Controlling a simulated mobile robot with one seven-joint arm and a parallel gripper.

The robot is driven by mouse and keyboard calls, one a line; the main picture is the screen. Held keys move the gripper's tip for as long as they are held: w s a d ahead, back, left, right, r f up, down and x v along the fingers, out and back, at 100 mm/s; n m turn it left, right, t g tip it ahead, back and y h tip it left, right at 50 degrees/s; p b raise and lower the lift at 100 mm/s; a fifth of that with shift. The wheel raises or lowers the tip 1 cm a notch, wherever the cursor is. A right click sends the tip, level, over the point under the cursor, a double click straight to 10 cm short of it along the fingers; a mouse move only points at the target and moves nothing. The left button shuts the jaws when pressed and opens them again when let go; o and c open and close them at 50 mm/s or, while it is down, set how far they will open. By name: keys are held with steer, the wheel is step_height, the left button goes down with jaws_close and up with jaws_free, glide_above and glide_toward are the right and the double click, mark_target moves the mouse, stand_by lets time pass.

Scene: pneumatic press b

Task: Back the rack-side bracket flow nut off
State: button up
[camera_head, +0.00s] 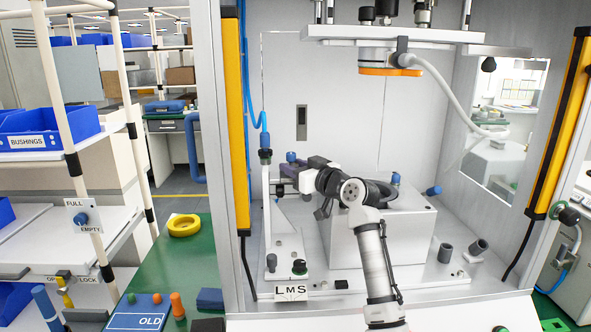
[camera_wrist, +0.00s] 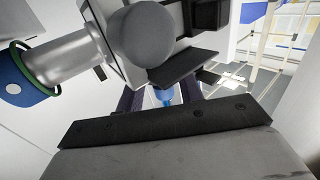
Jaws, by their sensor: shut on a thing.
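In the head view, my gripper (camera_head: 284,172) reaches left from my arm to the upright bracket (camera_head: 280,225) on the rack side of the press. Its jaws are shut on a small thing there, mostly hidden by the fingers. In the wrist view, a bit of blue, apparently the flow nut (camera_wrist: 163,96), shows between the dark fingers (camera_wrist: 160,102). I cannot see its thread or how far out it sits. A blue fitting (camera_head: 265,140) with a blue air hose stands at the bracket's top, just left of the gripper.
A grey block (camera_head: 410,235) stands right of the bracket, behind my arm. Yellow light curtains (camera_head: 234,110) edge the opening. A press head (camera_head: 390,60) hangs above. In the wrist view, a metal cylinder with a blue, green-edged end (camera_wrist: 30,75) is close at left.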

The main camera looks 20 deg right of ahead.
mark_target(296, 167)
steer(key=o, duration=1)
steer(key=shift+f, duration=0.1)
step_height(296, 167, up, 20)
steer(key=b, duration=0.2)
